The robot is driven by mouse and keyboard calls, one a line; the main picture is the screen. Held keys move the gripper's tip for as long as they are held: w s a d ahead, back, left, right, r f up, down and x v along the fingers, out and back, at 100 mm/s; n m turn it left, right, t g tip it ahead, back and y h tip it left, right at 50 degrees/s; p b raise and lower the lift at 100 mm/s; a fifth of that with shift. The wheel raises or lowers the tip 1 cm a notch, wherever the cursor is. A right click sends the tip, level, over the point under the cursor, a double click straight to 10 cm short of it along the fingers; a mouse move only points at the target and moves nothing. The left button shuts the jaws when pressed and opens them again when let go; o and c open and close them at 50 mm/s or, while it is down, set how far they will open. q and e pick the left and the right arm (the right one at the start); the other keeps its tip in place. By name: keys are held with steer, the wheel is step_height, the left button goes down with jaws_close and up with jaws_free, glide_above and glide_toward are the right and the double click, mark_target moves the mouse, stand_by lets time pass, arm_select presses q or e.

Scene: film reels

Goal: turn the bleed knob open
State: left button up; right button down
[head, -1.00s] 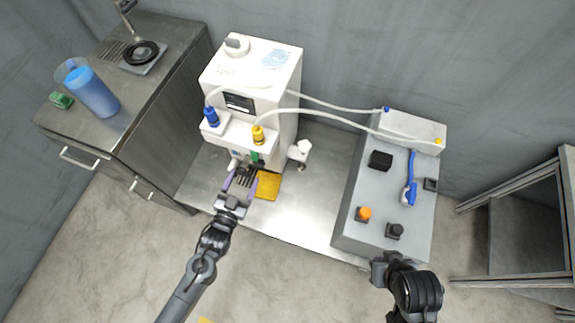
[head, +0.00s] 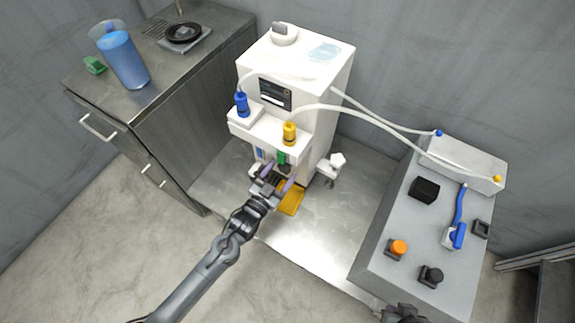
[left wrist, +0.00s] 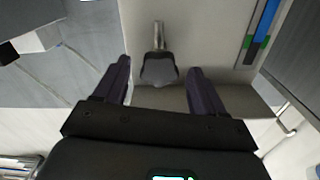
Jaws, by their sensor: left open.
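The white machine (head: 330,75) stands at the back with a blue connector (head: 241,104) and a yellow connector (head: 290,133) on its front ledge. My left gripper (head: 278,177) is open below that ledge, close to the machine's lower front. In the left wrist view a grey knob (left wrist: 158,70) on a short stem shows between the two dark fingers; I take it for the bleed knob. The fingers stand apart on either side of it, with no contact visible. In the head view the gripper largely hides that spot. Only a dark part of my right arm (head: 405,314) shows at the bottom edge.
A yellow pad (head: 292,200) lies on the metal floor plate (head: 310,235) beside the left gripper. A white handle (head: 335,162) sticks out to the right. A grey control box (head: 400,215) stands right. A steel cabinet (head: 165,105) at left holds a blue-filled beaker (head: 128,65).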

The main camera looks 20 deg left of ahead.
mark_target(283, 171)
arm_select(q)
steer(key=shift+w+d+b, duration=0.25)
steer(key=shift+w+b, duration=0.1)
steer(key=shift+w, duration=0.75)
steer(key=shift+w+d+b, duration=0.2)
steer(key=shift+w+b, duration=0.15)
steer(key=shift+w, duration=0.75)
steer(key=shift+c, duration=0.3)
steer(key=c, duration=1)
